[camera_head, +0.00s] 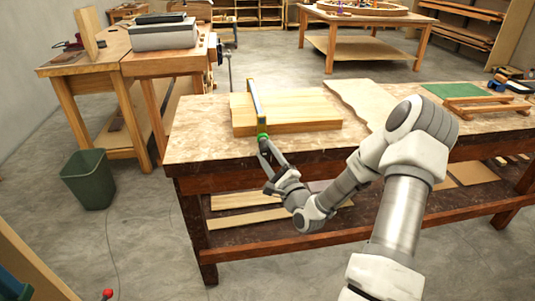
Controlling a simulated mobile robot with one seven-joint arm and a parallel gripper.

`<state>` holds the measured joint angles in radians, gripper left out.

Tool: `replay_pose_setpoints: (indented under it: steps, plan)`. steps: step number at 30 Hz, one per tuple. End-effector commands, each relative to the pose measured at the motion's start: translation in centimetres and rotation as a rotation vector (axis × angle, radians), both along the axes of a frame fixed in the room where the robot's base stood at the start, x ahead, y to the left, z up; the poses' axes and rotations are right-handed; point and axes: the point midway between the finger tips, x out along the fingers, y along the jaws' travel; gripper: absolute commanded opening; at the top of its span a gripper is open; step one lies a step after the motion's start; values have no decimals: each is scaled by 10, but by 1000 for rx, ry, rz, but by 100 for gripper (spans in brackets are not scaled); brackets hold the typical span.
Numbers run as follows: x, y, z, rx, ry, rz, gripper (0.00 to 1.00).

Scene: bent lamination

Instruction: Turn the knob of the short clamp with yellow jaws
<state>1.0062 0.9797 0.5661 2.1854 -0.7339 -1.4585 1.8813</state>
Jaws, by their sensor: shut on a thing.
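A clamp (256,100) lies across the left part of a stack of pale boards (305,108) on the workbench. My gripper (263,144) reaches up to this near end from below and in front. Its fingers are shut on the knob. They are small in the picture and partly hide it.
The workbench (205,135) has bare room left of the boards. A thin wavy-edged sheet (362,100) lies to their right. A green board (452,91) and wooden pieces lie at the far right. A dark green bin (88,180) stands on the floor at left.

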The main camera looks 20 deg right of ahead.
Motion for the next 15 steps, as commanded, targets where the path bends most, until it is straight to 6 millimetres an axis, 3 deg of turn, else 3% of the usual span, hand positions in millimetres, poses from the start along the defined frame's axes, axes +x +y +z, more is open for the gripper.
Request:
replay_pose_setpoints:
  steps: [12, 13, 15]
  plan:
    - [0, -2, 1, 3, -6, -5, 0]
    - [0, -2, 1, 2, -6, -5, 52]
    - [0, -2, 1, 2, -5, -5, 64]
